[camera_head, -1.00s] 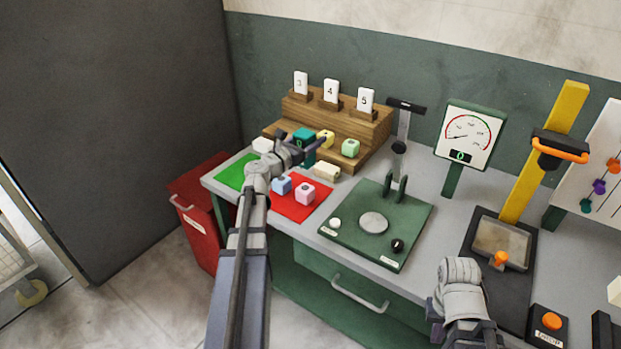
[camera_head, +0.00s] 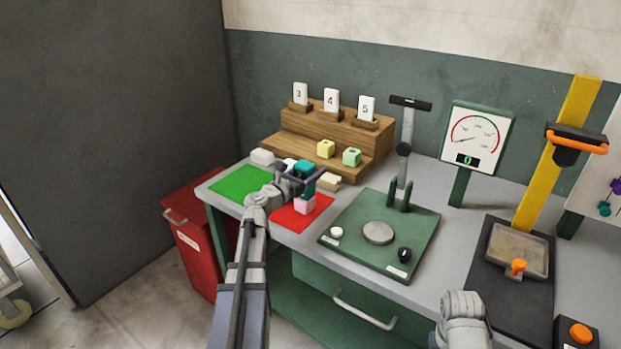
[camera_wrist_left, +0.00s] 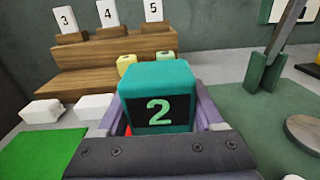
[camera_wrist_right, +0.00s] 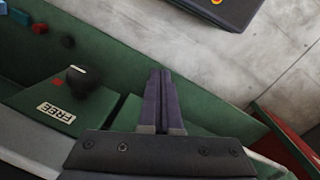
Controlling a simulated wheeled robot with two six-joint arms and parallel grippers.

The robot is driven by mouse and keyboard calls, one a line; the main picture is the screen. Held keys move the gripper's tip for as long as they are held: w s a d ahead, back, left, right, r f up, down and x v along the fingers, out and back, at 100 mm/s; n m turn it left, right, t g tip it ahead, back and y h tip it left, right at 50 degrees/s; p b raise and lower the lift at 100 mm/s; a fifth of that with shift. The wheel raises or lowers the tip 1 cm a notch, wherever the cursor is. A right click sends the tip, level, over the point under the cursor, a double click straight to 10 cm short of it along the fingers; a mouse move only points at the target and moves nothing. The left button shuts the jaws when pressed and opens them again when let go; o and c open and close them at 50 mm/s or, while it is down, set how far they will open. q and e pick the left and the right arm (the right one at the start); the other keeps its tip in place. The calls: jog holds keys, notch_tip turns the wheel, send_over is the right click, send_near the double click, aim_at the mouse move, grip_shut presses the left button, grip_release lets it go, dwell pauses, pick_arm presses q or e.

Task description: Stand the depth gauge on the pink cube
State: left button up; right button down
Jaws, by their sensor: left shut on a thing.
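The depth gauge (camera_head: 303,167) is a teal block with a stem below it. My left gripper (camera_head: 296,176) is shut on it, over the red mat (camera_head: 287,219). In the left wrist view the gauge (camera_wrist_left: 158,85) faces me upright and its dark display reads 2. The pink cube (camera_head: 304,205) sits on the red mat right under the gauge's stem. I cannot tell whether the stem touches it. The blue cube is hidden behind my left arm. My right gripper (camera_wrist_right: 160,100) has its fingers together and empty, away from these things.
A green mat (camera_head: 240,184) lies left of the red one, with a white block (camera_head: 262,157) behind. A stepped wooden rack (camera_head: 330,130) holds number cards, a yellow cube (camera_head: 326,149) and a light green cube (camera_head: 352,157). A green press base (camera_head: 380,250) stands close on the right.

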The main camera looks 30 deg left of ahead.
pick_arm(q)
jog(key=shift+f, duration=0.15)
jog(key=o, duration=1.5)
jog(key=shift+s+r, duration=0.15)
jog(key=shift+r, duration=0.1)
jog(key=s, duration=0.4)
jog(key=s+a, duration=0.1)
jog(key=s, duration=0.6)
jog(key=shift+s+a+f, duration=0.1)
jog(key=shift+s+a, duration=0.1)
jog(key=shift+s, duration=0.15)
